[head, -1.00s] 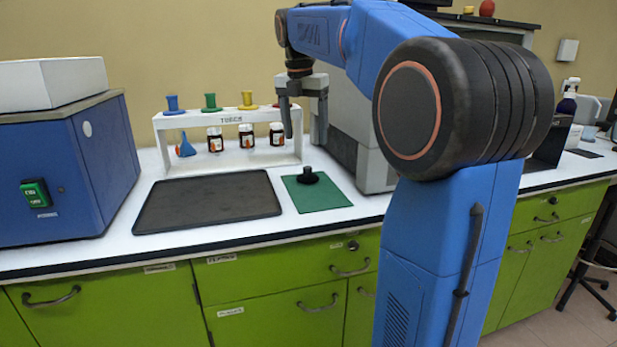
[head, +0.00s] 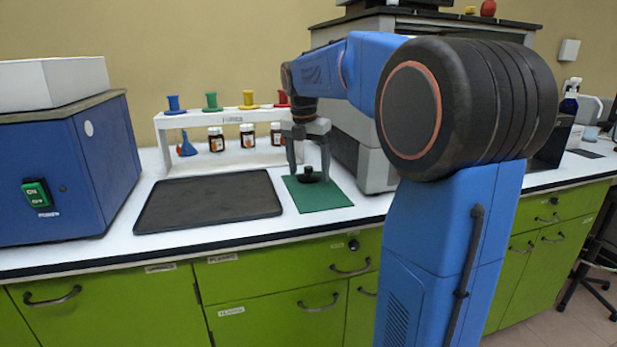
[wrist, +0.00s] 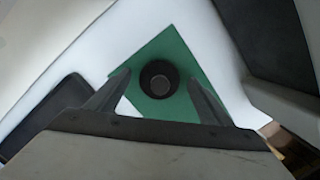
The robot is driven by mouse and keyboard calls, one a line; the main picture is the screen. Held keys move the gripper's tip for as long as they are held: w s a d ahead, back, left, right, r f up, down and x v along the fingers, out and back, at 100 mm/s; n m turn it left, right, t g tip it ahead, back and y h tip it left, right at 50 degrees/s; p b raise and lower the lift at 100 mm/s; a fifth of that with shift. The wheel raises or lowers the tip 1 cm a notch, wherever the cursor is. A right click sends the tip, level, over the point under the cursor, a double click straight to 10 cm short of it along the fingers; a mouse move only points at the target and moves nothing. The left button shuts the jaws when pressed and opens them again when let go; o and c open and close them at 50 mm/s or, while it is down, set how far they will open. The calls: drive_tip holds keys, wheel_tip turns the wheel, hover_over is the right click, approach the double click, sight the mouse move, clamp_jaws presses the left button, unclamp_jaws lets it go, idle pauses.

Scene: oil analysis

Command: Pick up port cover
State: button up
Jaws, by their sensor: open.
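The port cover (head: 309,176) is a small black round piece with a knob, resting on the green mat (head: 322,198) on the white bench. In the wrist view the port cover (wrist: 159,79) shows from above as a dark disc with a grey centre on the green mat (wrist: 180,117). My gripper (head: 309,175) points down over the mat, its fingers on either side of the cover in the head view. In the wrist view my gripper (wrist: 160,83) is open, with the cover between the fingertips. Contact with the cover is not visible.
A black tray (head: 208,201) lies left of the mat. Behind it stands a white rack (head: 215,122) with colored funnels on top and small bottles (head: 247,137) below. A grey machine (head: 365,140) stands close on the right. A blue machine (head: 75,170) stands at far left.

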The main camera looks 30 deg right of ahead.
sight(308, 167)
drive_tip(key=shift+f, duration=0.1)
drive_tip(key=shift+c, duration=0.3)
drive_tip(key=c, duration=1.1)
wheel_tip(308, 167, up, 10)
drive_tip(key=shift+r, duration=0.1)
drive_tip(key=shift+f, duration=5)
